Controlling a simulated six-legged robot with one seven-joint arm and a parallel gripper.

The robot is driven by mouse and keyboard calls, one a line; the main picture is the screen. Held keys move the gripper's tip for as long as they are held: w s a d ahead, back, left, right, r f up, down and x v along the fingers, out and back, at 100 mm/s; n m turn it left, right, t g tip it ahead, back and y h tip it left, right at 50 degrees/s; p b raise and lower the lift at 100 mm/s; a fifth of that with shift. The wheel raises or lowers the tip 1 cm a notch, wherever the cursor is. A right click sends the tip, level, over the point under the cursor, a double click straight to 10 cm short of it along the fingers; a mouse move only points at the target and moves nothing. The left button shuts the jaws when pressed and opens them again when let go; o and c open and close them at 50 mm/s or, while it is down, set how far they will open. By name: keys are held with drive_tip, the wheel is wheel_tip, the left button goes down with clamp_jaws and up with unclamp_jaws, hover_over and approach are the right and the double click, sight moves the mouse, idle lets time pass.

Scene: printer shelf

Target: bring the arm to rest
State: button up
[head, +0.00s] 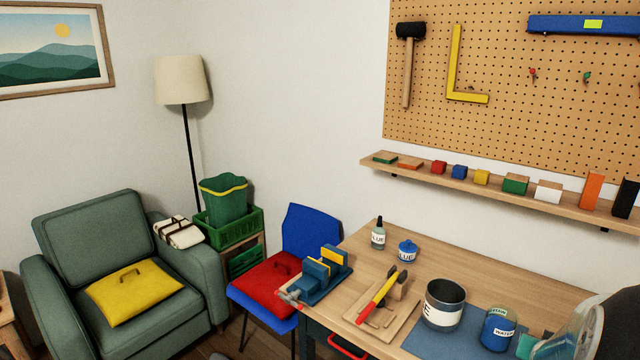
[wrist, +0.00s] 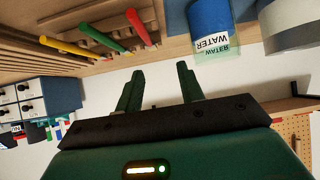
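My gripper (wrist: 159,70) shows in the wrist view with its two dark green fingers apart and nothing between them. The wrist picture is upside down. A blue jar labelled WATER (wrist: 210,22) is beyond the fingers, up and to the right. In the head view the same jar (head: 498,328) stands on the wooden workbench (head: 420,256). Rounded grey and green parts at the lower right corner of the head view appear to be my arm, close to that jar. The fingertips cannot be made out clearly there.
A white-labelled pot (head: 444,304), a glue bottle (head: 378,234), a blue glue jar (head: 407,251), a blue vise (head: 325,268) and a wooden rack with a red-handled tool (head: 378,299) occupy the bench. A wall shelf (head: 460,187) with blocks runs above. Bare bench lies behind the pot.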

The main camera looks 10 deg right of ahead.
drive_tip(key=w+a+r+n+y, duration=0.2)
drive_tip(key=a+r, duration=0.3)
drive_tip(key=a, duration=0.6)
drive_tip(key=w+a+r+n+y, duration=0.15)
drive_tip(key=a+r, duration=0.25)
drive_tip(key=a, duration=0.6)
drive_tip(key=s+a+r+n+g+y, duration=0.1)
drive_tip(key=s+a+r+n+y, duration=0.1)
drive_tip(key=s+a, duration=0.4)
drive_tip(key=s+a+r+n+y, duration=0.2)
drive_tip(key=s+a+n, duration=0.2)
drive_tip(key=a, duration=0.9)
drive_tip(key=shift+s+r+g, duration=0.3)
drive_tip(key=shift+s+g, duration=0.1)
drive_tip(key=shift+s, duration=0.85)
